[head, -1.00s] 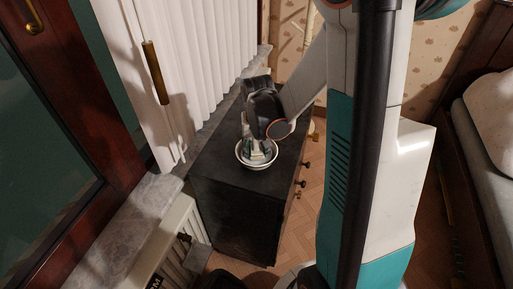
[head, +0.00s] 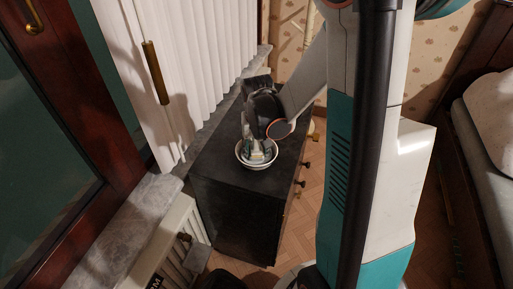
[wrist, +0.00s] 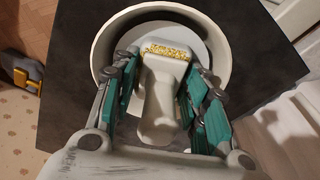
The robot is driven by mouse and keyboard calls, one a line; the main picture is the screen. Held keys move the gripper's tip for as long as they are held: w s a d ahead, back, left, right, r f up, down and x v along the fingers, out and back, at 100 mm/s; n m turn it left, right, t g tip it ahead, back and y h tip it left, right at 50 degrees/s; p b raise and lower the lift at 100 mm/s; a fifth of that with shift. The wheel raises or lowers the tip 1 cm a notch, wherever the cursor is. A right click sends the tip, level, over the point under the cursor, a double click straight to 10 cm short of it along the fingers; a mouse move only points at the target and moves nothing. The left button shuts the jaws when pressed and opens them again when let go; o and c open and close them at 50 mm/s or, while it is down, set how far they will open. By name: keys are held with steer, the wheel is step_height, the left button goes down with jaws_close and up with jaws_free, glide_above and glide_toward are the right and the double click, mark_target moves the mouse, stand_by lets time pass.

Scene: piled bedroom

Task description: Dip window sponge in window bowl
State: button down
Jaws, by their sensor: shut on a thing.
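The white window bowl (head: 244,163) stands on top of a dark cabinet. In the wrist view its rim (wrist: 101,45) curves around the far ends of my fingers. My gripper (head: 257,153) points down into the bowl's opening. In the wrist view my gripper (wrist: 164,75) has its teal-padded fingers on both sides of the window sponge (wrist: 166,50). The sponge shows as a pale piece with a speckled yellow strip, low within the bowl's opening. Whether it touches the bowl's bottom is hidden. In the head view the fingers mostly hide the sponge.
The dark cabinet (head: 238,205) has knobs on its right side and free top around the bowl. White pleated curtain or shutter (head: 205,60) and a marble sill (head: 135,215) lie close on its left. A bed (head: 485,130) stands at the far right.

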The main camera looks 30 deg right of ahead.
steer(key=shift+r+p, duration=2.75)
steer(key=shift+r, duration=1)
